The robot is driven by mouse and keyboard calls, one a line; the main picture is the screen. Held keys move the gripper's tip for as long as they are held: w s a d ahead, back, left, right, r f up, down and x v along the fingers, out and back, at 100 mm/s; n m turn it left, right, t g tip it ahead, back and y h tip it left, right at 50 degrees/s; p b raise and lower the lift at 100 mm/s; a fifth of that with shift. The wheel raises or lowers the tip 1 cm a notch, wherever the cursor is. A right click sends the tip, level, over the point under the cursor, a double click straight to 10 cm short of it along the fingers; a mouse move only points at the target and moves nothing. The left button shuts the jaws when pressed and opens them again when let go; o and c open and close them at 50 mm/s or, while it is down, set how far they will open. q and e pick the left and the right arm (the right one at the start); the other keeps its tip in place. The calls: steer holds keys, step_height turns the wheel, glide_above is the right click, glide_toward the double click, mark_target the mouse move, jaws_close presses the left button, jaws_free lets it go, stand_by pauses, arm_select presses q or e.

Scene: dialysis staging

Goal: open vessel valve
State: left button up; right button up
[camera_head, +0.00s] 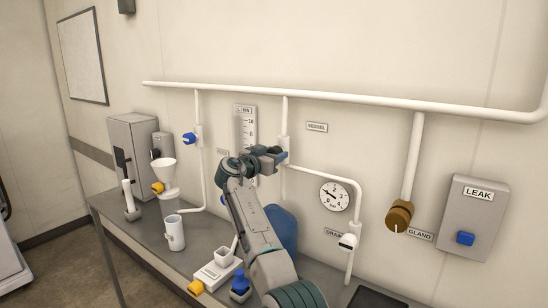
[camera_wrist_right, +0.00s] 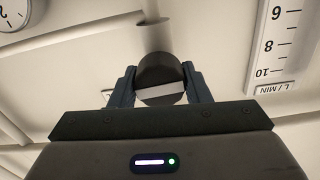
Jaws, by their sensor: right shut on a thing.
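The vessel valve's round dark knob (camera_wrist_right: 160,72) sits between my fingers in the right wrist view, with a pale bar across its face. My right gripper (camera_wrist_right: 161,82) is shut on this knob, one finger on each side. In the head view the right gripper (camera_head: 275,157) is at the wall pipe, left of the VESSEL label (camera_head: 317,126). The gripper largely hides the knob there, so its turn is hard to judge in that view. My left gripper is not in view.
A flow scale (camera_head: 244,122) stands close left of the gripper. A pressure gauge (camera_head: 334,197) and white drain valve (camera_head: 348,242) are to the right. Farther right are a brown gland fitting (camera_head: 399,216) and LEAK box (camera_head: 474,225). A blue container (camera_head: 285,228) stands behind my arm.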

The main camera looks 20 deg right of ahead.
steer(key=n+b, duration=0.2)
steer(key=n, duration=0.1)
steer(key=shift+f+b, duration=0.15)
steer(key=shift+b, duration=0.2)
steer(key=shift+n+b, duration=0.45)
steer(key=shift+n, duration=1.35)
steer(key=shift+a+n+b, duration=0.1)
steer(key=shift+n+b, duration=0.3)
steer(key=shift+n, duration=0.5)
steer(key=n, duration=0.2)
steer(key=shift+n, duration=0.4)
steer(key=n, duration=0.3)
steer(key=shift+p, duration=0.35)
steer(key=shift+n+p, duration=0.35)
steer(key=shift+n, duration=1.15)
